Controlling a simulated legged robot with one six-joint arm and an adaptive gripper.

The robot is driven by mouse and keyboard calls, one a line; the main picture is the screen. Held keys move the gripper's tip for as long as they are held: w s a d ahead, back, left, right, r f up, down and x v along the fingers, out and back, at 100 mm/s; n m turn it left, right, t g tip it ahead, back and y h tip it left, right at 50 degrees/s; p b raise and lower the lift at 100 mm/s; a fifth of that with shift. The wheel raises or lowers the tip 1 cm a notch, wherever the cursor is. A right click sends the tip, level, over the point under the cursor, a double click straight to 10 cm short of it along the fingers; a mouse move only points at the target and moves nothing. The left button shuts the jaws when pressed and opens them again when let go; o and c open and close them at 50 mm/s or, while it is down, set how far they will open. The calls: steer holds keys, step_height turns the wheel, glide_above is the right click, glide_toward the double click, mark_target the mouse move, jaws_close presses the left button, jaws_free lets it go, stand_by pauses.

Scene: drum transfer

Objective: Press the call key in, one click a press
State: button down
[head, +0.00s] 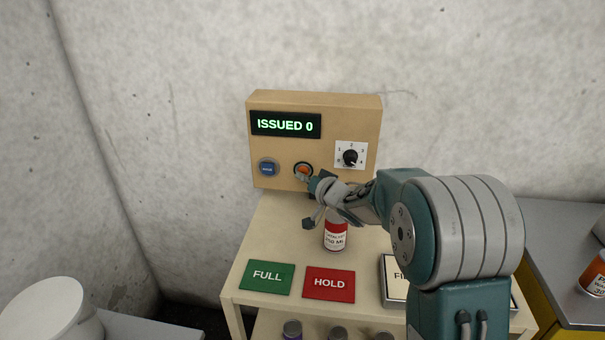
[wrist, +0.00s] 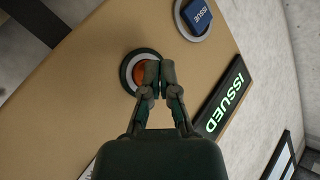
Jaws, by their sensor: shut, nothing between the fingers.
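An orange round button (head: 303,170) in a dark and pale ring is on the front of the tan panel (head: 270,98). No label reading "call" shows on it. A blue key (head: 268,168) sits to its left; in the wrist view the blue key (wrist: 198,15) reads ISSUE. My gripper (head: 309,179) is shut and empty, its fingertips at the orange button. In the wrist view my gripper (wrist: 154,72) covers the right part of the orange button (wrist: 139,72). I cannot tell whether the tips touch it. The display (head: 286,124) reads ISSUED 0.
A dial (head: 350,157) is at the panel's right. Below my gripper a red and white drum (head: 335,237) stands on the table, behind a green FULL mat (head: 267,277) and a red HOLD mat (head: 329,284). Several drums stand on a lower shelf.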

steer(key=shift+w, duration=0.1)
stand_by(0.3)
steer(key=shift+w+d+r, duration=0.1)
steer(key=shift+w, duration=0.2)
stand_by(0.3)
steer(key=shift+s, duration=0.45)
steer(key=s+a, duration=0.1)
steer(key=s, duration=0.5)
steer(key=shift+a, duration=0.15)
stand_by(0.6)
